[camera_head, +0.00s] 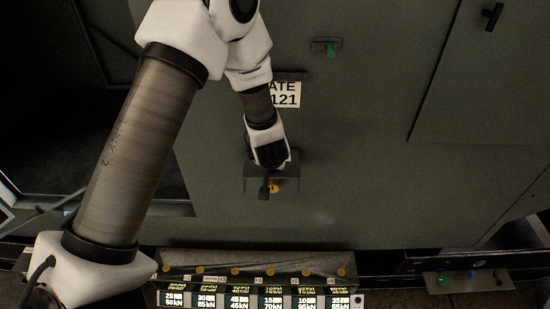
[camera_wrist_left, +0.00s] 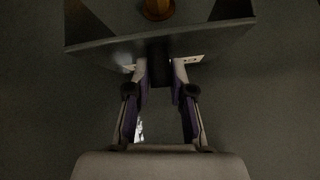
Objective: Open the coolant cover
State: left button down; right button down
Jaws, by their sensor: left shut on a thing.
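A small dark box with a flat cover (camera_head: 287,185) sits on the grey-green enclosure wall in the head view. An orange part (camera_head: 273,189) shows at it, just below my left gripper (camera_head: 268,165). In the left wrist view the dark panel of the cover (camera_wrist_left: 218,44) spans the top, with the orange part (camera_wrist_left: 158,9) beyond it. My left gripper (camera_wrist_left: 160,75) is shut on a dark tab (camera_wrist_left: 160,55) at the panel's near edge. Whether the cover is tilted is hard to tell. My right gripper is not in view.
A sign reading "ATE 121" (camera_head: 286,95) is partly hidden by my left arm. A small fixture with a green part (camera_head: 330,50) is above right. A row of orange knobs with labels (camera_head: 270,270) runs below. A door with a dark handle (camera_head: 492,17) is at right.

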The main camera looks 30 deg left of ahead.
pick_arm(q)
jog(key=shift+s+f, duration=0.15)
jog(key=shift+f, duration=0.05)
jog(key=c, duration=1.2)
grip_release()
jog(key=shift+o, duration=0.7)
jog(key=shift+a, duration=0.15)
jog(key=v, duration=1.1)
jog(key=shift+r, duration=0.4)
jog(key=shift+f, duration=0.1)
